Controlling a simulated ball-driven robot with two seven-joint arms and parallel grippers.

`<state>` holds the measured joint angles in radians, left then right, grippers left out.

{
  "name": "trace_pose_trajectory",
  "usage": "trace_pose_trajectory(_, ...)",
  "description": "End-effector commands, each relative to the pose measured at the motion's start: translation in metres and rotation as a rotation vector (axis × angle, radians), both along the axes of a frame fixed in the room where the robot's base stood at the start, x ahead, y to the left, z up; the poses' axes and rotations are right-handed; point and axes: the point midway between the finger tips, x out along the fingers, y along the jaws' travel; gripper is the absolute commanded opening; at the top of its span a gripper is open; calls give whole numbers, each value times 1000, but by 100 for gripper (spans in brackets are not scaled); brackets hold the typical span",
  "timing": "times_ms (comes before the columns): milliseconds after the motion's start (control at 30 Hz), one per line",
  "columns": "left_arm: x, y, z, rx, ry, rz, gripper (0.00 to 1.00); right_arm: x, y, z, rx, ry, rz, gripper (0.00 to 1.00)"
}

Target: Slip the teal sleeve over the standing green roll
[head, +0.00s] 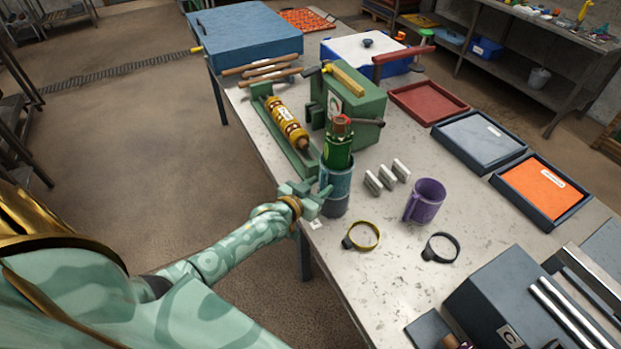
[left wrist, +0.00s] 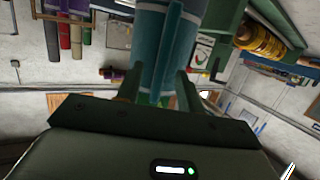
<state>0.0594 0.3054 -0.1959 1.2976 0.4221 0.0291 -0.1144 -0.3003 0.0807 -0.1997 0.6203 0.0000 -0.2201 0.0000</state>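The teal sleeve (head: 337,194) stands upright on the near left edge of the table in the head view. The green roll (head: 338,153) with a red top rises out of the sleeve's upper rim, and its lower part is hidden; the sleeve appears to be around it. My left gripper (head: 314,198) is at the sleeve's left side, low down. In the left wrist view, the teal sleeve (left wrist: 168,45) with a thin upright rib fills the middle. The left fingers (left wrist: 158,88) stand apart, one on each side of the rib, with gaps visible. My right gripper is not in view.
A green cradle with a yellow roll (head: 287,125) and a green machine (head: 355,110) stand just behind. White blocks (head: 387,178), a purple mug (head: 425,201) and two ring clamps (head: 363,237) are to the right. Trays line the far right edge.

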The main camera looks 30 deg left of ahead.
Motion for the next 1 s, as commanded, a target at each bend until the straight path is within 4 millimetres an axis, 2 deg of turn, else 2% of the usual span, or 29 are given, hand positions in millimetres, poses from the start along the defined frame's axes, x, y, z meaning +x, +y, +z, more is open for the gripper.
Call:
trace_pose_trajectory(167,-25,2,7,1,2,0,37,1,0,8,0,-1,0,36)
trace_pose_trajectory(400,-88,9,23,1,2,0,37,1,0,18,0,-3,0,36)
trace_pose_trajectory(600,-132,13,33,0,2,0,37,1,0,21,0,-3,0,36)
trace_pose_trajectory(800,-153,16,39,1,0,0,37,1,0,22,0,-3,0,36)
trace_pose_trajectory(1000,-156,16,40,1,-1,0,37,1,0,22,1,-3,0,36)
